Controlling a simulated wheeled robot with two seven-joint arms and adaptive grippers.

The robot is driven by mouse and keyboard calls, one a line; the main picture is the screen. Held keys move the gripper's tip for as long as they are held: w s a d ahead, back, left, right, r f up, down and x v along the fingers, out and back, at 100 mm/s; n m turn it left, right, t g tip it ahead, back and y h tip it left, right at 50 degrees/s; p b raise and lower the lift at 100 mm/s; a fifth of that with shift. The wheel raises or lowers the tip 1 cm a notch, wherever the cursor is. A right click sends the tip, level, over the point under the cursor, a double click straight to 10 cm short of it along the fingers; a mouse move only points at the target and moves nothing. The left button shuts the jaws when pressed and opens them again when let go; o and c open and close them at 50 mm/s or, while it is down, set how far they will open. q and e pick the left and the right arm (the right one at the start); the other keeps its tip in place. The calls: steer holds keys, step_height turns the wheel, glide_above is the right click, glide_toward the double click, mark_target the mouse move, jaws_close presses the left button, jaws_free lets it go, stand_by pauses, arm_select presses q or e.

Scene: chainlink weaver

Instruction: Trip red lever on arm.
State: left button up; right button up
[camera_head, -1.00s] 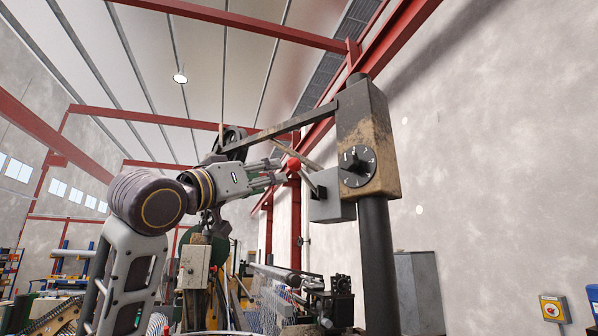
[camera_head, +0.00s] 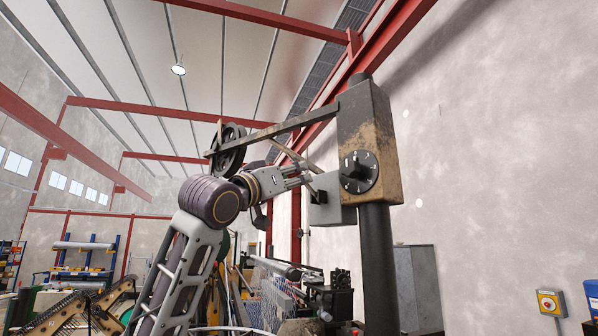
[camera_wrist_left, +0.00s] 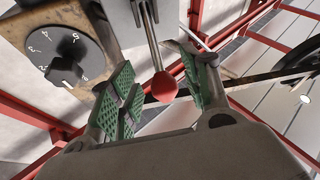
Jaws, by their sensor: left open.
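The red ball knob (camera_wrist_left: 164,86) of the lever sits at the end of a thin metal rod (camera_wrist_left: 152,38) in the left wrist view. The rod runs to a grey box (camera_head: 333,203) on the side of the worn yellow-brown machine head (camera_head: 368,130). My left gripper (camera_head: 303,176) is open beside this box. In the left wrist view my left gripper (camera_wrist_left: 156,72) has green-padded fingers on either side of the knob, with visible gaps. In the head view the knob is hidden behind the gripper. My right gripper is not in view.
A black numbered dial (camera_head: 358,171) faces out from the machine head, close to my gripper. A dark bar (camera_head: 275,130) runs left from the head to a pulley wheel (camera_head: 228,150) above my arm. A dark post (camera_head: 378,265) stands below the head.

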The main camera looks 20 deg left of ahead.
arm_select(q)
steer(key=shift+p+x, duration=0.55)
steer(key=shift+x, duration=1.15)
jaws_close()
